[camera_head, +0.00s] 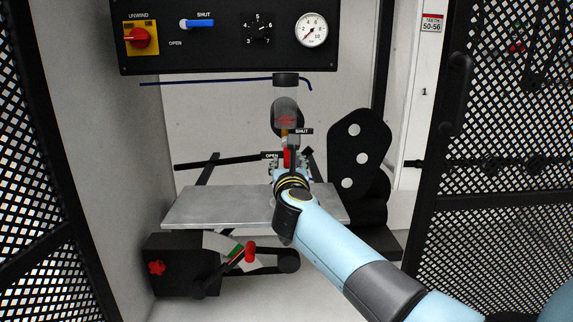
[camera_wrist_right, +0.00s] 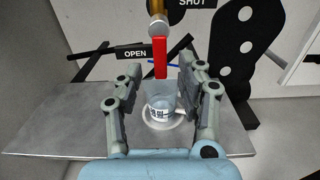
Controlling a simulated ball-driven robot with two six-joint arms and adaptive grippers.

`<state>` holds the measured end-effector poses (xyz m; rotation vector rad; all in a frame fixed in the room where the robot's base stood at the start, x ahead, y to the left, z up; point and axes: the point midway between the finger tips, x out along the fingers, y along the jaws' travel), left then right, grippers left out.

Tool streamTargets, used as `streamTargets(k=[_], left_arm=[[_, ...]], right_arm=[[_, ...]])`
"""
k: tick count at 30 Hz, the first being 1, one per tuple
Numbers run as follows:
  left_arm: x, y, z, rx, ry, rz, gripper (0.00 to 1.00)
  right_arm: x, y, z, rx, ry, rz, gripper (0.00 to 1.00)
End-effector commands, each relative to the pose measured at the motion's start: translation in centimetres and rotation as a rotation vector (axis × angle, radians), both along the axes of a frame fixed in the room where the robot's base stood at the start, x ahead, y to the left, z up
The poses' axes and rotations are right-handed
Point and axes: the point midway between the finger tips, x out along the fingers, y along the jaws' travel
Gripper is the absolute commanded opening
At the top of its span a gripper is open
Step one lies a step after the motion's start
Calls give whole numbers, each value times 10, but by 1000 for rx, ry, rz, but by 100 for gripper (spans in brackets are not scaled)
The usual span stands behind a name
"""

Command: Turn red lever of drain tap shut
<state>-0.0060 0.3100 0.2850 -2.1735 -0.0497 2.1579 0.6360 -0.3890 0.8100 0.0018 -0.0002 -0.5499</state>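The red lever (camera_head: 287,157) of the drain tap hangs straight down below the brass tap body (camera_head: 284,131). Its lower end is beside the OPEN label (camera_head: 271,156); the SHUT label (camera_head: 301,131) is higher, to its right. The right wrist view shows the red lever (camera_wrist_right: 159,57) upright in the picture, between the fingertips of my right gripper (camera_wrist_right: 161,75). The fingers are apart, with a gap visible on both sides of the lever. In the head view my right arm hides most of that gripper. My left gripper is not in view.
A black plate with holes (camera_head: 356,152) is close on the right. A control panel (camera_head: 228,52) is above. Mesh doors (camera_head: 490,240) flank the opening.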

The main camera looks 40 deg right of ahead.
Motion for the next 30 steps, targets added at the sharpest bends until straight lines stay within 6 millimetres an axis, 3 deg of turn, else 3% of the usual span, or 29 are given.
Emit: streamTargets(k=[6,16,25,30], left_arm=[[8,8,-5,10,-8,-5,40],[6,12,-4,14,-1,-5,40],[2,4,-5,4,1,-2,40],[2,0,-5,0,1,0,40]], right_arm=[[23,-15,-1,-2,1,0,38],[27,-17,0,0,1,1,38],[27,-17,0,-1,2,1,2],[27,-17,-1,-1,2,1,0]])
